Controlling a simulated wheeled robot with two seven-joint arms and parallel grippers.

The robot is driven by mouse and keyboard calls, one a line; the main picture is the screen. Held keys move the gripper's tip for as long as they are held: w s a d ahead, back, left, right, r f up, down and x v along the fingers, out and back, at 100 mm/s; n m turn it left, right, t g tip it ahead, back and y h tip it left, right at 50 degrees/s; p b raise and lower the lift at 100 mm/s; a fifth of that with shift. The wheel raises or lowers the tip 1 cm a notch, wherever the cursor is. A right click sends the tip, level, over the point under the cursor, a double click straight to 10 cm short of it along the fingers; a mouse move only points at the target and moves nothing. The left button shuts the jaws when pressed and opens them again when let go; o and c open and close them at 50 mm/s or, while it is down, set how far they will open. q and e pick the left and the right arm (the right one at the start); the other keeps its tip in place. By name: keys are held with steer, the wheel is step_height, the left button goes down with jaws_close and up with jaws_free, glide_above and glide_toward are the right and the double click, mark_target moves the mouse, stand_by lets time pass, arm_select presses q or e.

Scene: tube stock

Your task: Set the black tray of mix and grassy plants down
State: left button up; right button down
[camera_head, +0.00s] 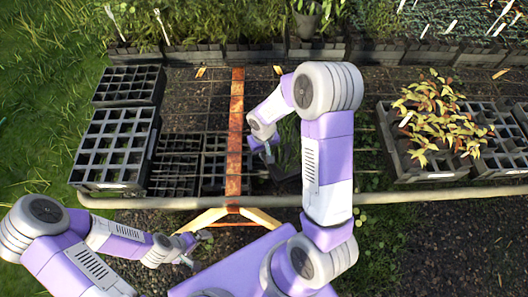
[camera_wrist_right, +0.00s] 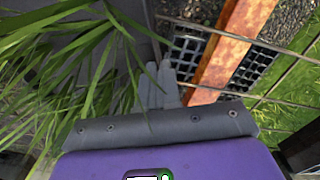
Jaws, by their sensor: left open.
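The black tray (camera_head: 289,184) is at the middle of the bench, partly hidden behind my right arm in the head view. Grassy plants (camera_head: 290,145) stand in it; their long green leaves (camera_wrist_right: 60,75) fill the left of the right wrist view. My right gripper (camera_head: 268,150) is at the tray's left side. In the wrist view its grey fingers (camera_wrist_right: 160,85) are close together at the tray's rim and appear shut on it. Whether the tray's base touches the bench is hidden. My left gripper (camera_head: 188,258) is open and empty, low in front of the bench rail.
A rusty orange bar (camera_head: 236,130) crosses the bench just left of the tray. Black cell trays (camera_head: 112,150) stand at left. Crates with a yellow-leaved plant (camera_head: 435,115) stand at right. A pale rail (camera_head: 150,203) runs along the front edge. Bare mesh bench lies behind.

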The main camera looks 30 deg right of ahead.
steer(key=shift+f+b, duration=0.45)
steer(key=shift+f, duration=0.05)
steer(key=c, duration=1.3)
jaws_free()
steer(key=shift+o, duration=0.2)
step_height(320, 180, up, 8)
steer(key=shift+f+p, duration=0.2)
steer(key=shift+p, duration=0.85)
steer(key=shift+s, duration=0.1)
